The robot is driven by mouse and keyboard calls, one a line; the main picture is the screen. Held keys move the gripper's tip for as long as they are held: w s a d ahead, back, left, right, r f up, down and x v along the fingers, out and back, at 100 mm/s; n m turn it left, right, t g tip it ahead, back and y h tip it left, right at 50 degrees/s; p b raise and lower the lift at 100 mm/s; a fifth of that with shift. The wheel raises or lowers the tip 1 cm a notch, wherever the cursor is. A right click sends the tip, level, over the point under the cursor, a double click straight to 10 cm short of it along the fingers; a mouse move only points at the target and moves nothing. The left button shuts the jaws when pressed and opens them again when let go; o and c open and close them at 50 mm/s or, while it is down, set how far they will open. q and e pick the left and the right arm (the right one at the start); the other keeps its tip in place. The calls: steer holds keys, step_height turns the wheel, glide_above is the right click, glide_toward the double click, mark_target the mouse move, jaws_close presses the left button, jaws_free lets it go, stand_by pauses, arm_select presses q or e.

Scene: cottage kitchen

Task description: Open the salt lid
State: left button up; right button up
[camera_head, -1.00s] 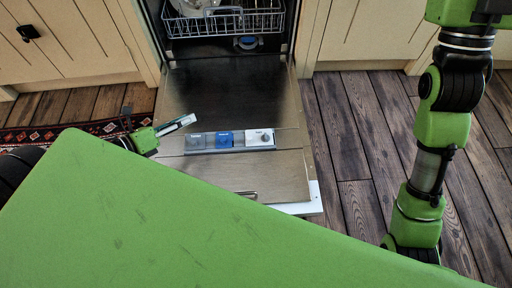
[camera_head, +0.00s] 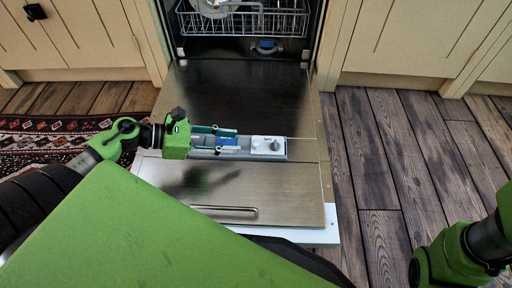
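The dishwasher door (camera_head: 225,95) lies folded down, with a dispenser strip (camera_head: 282,157) set across it. The strip has a blue lid (camera_head: 229,142) in the middle and a white compartment with a grey round knob (camera_head: 275,145) at its right. The labels are too small to read, so I cannot tell which one is the salt lid. My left gripper (camera_head: 228,141) reaches in from the left over the strip. Its two fingers are apart, around or just above the blue lid; contact cannot be told. It hides the strip's left part. My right gripper is out of view.
A dish rack (camera_head: 245,22) with dishes stands inside the dishwasher. Closed cabinets (camera_head: 405,40) flank it. A patterned rug (camera_head: 50,135) lies at left, and the wooden floor (camera_head: 375,140) at right is clear. A door handle recess (camera_head: 225,212) is near the front edge.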

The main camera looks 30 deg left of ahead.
mark_target(255, 143)
arm_select(q)
steer(key=b+x, duration=0.3)
steer(key=x, duration=0.4)
steer(key=shift+a+f, duration=0.15)
steer(key=shift+b+x, duration=0.5)
steer(key=shift+x, duration=0.35)
jaws_close()
